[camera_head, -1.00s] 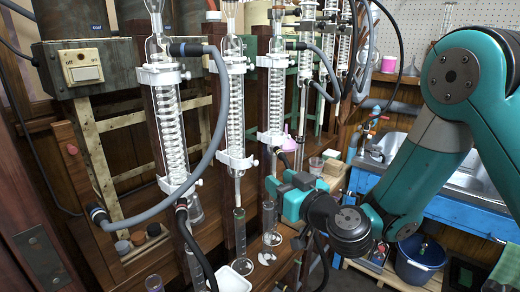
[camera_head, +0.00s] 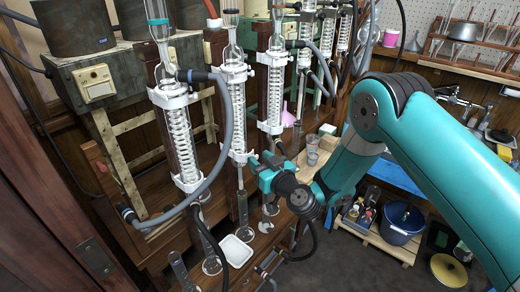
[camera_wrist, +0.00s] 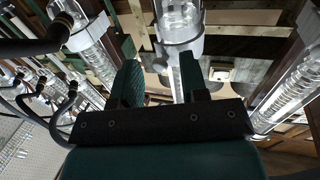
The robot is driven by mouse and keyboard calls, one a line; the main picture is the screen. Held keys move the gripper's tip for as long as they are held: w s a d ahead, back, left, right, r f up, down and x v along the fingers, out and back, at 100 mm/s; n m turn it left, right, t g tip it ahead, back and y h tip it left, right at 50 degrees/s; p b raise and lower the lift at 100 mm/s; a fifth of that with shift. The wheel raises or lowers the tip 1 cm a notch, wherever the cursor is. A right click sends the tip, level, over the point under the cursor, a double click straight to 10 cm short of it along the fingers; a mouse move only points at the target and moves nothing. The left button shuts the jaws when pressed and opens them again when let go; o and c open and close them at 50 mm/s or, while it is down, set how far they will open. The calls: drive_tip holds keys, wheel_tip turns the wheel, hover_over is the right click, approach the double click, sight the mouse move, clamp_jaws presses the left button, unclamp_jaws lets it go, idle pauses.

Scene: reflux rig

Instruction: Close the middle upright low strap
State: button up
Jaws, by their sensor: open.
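Glass coil condensers stand on dark wooden uprights, with white straps high and low. In the head view, I take the second upright from the left as the middle one; its low strap (camera_head: 240,157) is a white band around the lower glass. Whether it is open or closed is too small to tell. My gripper (camera_head: 256,164) is just right of and slightly below this strap. A white strap (camera_wrist: 180,47) around a glass column shows just beyond the fingertips.
A grey hose (camera_head: 221,140) loops beside the left condenser. A white tray (camera_head: 236,251) and glass cylinders stand on the wooden bench below. A third condenser (camera_head: 271,85) is close on the right. A blue bucket (camera_head: 400,224) is on a low pallet.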

drive_tip(key=shift+w+a, duration=0.1)
drive_tip(key=shift+w, duration=0.05)
clamp_jaws()
drive_tip(key=shift+f, duration=0.15)
drive_tip(key=shift+w+a+n+g+y+b, duration=0.1)
drive_tip(key=shift+w+n+g+y+b, duration=1.1)
drive_tip(key=shift+b, duration=2.35)
drive_tip(key=shift+w+n+g+y+b, duration=0.55)
drive_tip(key=shift+n+g+y+b, duration=0.75)
drive_tip(key=shift+g+b, duration=1.6)
drive_tip(key=shift+w+a+n+g+y+b, duration=0.1)
drive_tip(key=shift+w+n+g+y+b, duration=1.15)
drive_tip(key=shift+b, duration=3)
drive_tip(key=shift+s+r+n+t+h, duration=0.2)
drive_tip(key=shift+s+n+t+h, duration=0.05)
drive_tip(key=shift+s+n, duration=0.1)
